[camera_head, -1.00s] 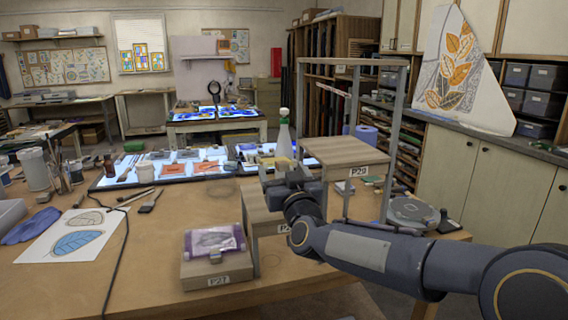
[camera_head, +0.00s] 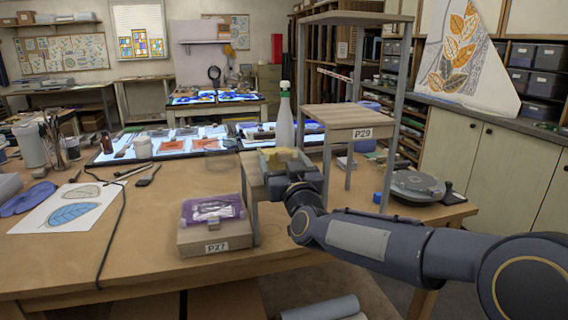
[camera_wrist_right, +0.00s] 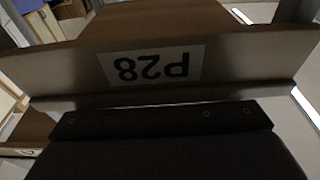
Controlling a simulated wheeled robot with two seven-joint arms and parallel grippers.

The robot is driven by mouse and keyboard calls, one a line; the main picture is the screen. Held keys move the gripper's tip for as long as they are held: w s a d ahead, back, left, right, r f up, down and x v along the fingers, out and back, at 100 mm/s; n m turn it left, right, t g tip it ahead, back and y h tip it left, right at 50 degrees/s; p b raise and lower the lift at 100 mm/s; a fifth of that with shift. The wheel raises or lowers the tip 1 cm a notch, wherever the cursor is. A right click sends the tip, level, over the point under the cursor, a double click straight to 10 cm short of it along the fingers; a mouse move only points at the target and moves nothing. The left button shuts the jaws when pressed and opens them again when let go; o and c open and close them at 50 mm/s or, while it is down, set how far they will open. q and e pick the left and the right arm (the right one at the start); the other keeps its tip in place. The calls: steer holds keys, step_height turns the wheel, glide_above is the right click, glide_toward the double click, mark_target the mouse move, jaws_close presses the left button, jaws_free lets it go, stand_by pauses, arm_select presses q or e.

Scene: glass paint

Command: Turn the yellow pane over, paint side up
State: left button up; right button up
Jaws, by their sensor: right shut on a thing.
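An amber-yellow piece (camera_head: 287,157), which looks like the yellow pane, shows at the tip of my right gripper (camera_head: 285,167). The gripper is shut on it at the low wooden stand P28 (camera_head: 249,172). Its jaws and most of the pane are hidden behind the wrist, so I cannot tell which side bears the paint. In the right wrist view the stand's front edge with the upside-down P28 label (camera_wrist_right: 152,66) fills the space just beyond the dark gripper body. I cannot tell whether the pane touches the stand. My left gripper is not in view.
Stand P27 (camera_head: 214,246) holds a purple-wrapped item at the left. The taller stand P29 (camera_head: 345,117) rises behind on the right, near a green-capped bottle (camera_head: 285,120). Lit panels with glass lie behind. The table's front left (camera_head: 60,265) is mostly bare.

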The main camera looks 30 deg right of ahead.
steer(key=o, duration=1.1)
steer(key=shift+s, duration=0.1)
steer(key=shift+v, duration=1.05)
steer(key=shift+s+a+r+b, duration=0.1)
steer(key=shift+s+a, duration=0.1)
steer(key=shift+s, duration=0.55)
steer(key=shift+s+a+r+b, duration=0.1)
steer(key=shift+s+a, duration=0.1)
steer(key=shift+s, duration=0.6)
steer(key=shift+s+a+b, duration=0.1)
steer(key=shift+s+a, duration=0.05)
steer(key=shift+s, duration=0.6)
